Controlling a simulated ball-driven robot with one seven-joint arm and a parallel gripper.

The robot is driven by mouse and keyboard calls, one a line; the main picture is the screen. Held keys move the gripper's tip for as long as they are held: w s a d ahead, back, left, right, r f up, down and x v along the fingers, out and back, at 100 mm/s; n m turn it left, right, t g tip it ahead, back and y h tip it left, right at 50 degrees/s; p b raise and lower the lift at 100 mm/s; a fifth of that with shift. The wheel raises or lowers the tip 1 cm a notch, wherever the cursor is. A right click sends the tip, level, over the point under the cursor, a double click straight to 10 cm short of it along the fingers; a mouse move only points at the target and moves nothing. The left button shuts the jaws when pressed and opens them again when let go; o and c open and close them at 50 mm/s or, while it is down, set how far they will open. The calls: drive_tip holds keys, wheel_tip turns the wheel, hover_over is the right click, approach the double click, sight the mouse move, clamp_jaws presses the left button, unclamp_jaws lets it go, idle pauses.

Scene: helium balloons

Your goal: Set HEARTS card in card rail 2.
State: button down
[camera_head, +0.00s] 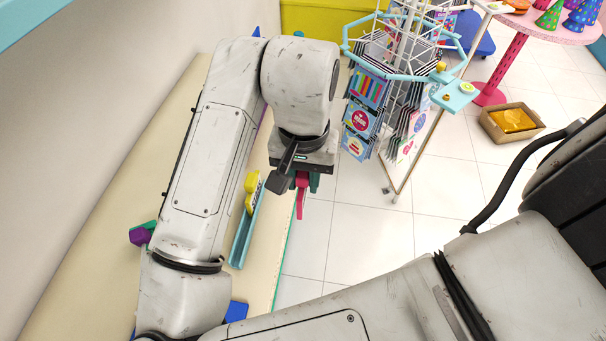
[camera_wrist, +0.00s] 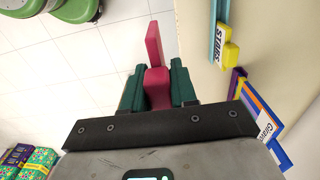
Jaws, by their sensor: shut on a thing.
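My gripper (camera_head: 302,182) is shut on a red piece (camera_head: 301,201) beyond the right edge of the cream table. In the wrist view, the dark green fingers (camera_wrist: 157,88) clamp the red piece (camera_wrist: 154,45), and it sticks out past their tips. No lettering shows on it, so I cannot confirm it is the HEARTS card. A teal rail (camera_head: 243,232) lies along the table, with a yellow piece (camera_head: 251,184) at its far end. In the wrist view, a yellow STARS card (camera_wrist: 228,53) stands by a teal rail (camera_wrist: 215,28). No rail number is readable.
A card rack (camera_head: 366,112) stands to the right of my gripper. The cream table (camera_head: 110,205) bears a purple piece (camera_head: 140,237). A framed sign (camera_wrist: 263,117) and a purple strip (camera_wrist: 235,80) are right in the wrist view. Tiled floor is clear below my gripper.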

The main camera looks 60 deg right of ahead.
drive_tip(key=shift+r+p, duration=2.95)
drive_tip(key=shift+r, duration=0.1)
